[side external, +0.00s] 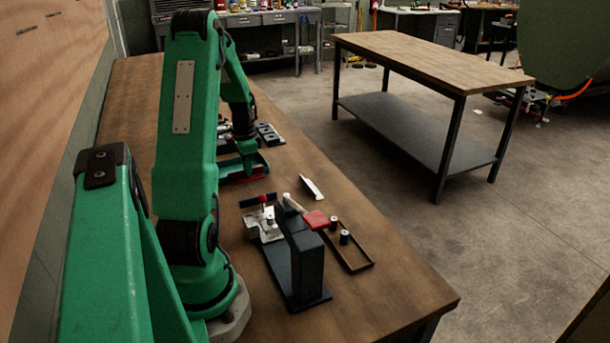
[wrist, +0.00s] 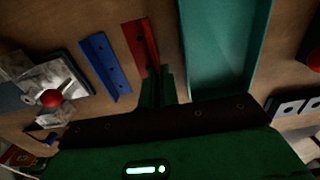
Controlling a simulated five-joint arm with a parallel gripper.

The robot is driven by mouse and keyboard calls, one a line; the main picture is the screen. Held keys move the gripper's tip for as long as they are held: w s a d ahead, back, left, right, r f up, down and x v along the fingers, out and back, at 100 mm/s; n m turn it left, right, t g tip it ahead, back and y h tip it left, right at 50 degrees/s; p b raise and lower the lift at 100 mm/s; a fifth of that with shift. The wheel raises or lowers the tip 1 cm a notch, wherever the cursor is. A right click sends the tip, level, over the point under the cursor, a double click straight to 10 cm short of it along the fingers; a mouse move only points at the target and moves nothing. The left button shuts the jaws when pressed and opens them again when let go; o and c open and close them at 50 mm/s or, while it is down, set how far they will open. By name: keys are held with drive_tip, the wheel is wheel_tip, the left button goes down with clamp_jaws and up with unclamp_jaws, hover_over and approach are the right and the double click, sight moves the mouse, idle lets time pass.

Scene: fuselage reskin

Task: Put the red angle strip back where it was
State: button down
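The red angle strip (wrist: 139,42) lies lengthwise ahead of my gripper (wrist: 160,72) in the wrist view, its near end at the fingertips. In the side view the red strip (side external: 243,179) shows low, just under my gripper (side external: 251,165). The fingers sit close together around or right by the strip's near end. I cannot tell whether they press on it. The strip appears to be on or very near the bench top.
A blue angle strip (wrist: 104,66) lies left of the red one. A teal tray (wrist: 188,42) is close on the right. A metal fixture with a red knob (wrist: 51,97) is further left.

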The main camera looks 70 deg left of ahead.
drive_tip(key=shift+f, duration=1.65)
drive_tip(key=shift+f, duration=0.15)
drive_tip(key=c, duration=1.7)
unclamp_jaws()
wheel_tip(320, 180, up, 12)
drive_tip(key=shift+r, duration=0.2)
